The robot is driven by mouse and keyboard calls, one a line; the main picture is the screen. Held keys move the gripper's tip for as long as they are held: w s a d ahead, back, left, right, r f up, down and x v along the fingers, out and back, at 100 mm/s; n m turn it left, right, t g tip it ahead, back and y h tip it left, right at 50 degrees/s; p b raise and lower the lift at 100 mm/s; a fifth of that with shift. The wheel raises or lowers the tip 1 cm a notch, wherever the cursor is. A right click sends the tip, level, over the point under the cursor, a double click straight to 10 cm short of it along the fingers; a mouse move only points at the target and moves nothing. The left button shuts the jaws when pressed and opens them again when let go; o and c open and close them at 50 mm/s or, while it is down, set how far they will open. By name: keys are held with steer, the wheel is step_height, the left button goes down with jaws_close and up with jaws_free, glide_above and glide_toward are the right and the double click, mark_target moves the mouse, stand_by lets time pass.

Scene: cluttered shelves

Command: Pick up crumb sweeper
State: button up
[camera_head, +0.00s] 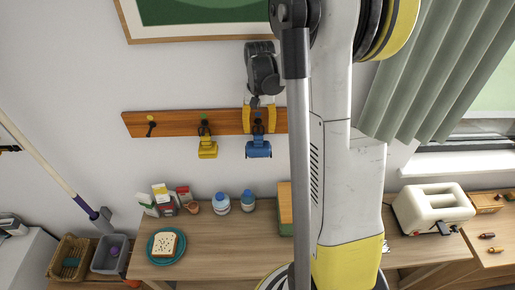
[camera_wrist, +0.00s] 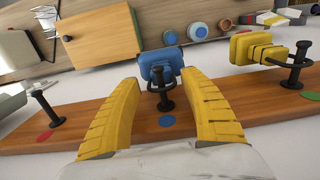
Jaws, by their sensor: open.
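A blue hand tool (camera_head: 258,149) with a wide head hangs from a peg on the wooden wall rack (camera_head: 165,124); it also shows in the wrist view (camera_wrist: 160,60). A yellow hand tool (camera_head: 207,149) of similar shape hangs to its left, and in the wrist view (camera_wrist: 258,50) it is on the right. No label shows which is the crumb sweeper. My gripper (camera_head: 259,130) is open in front of the rack at the blue tool. In the wrist view its yellow fingers (camera_wrist: 158,82) stand on either side of the blue tool's black peg, with gaps visible.
The wooden table (camera_head: 215,240) below holds a plate with bread (camera_head: 166,244), cartons, blue-capped jars (camera_head: 221,203) and a green-and-wood box. A toaster (camera_head: 434,208) stands at the right. A picture frame hangs above the rack.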

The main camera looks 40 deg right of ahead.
mark_target(258, 139)
step_height(258, 139, down, 6)
steer(key=shift+w+r, duration=0.1)
steer(key=shift+r, duration=0.15)
steer(key=shift+a, duration=0.1)
steer(key=shift+c, duration=0.2)
jaws_close()
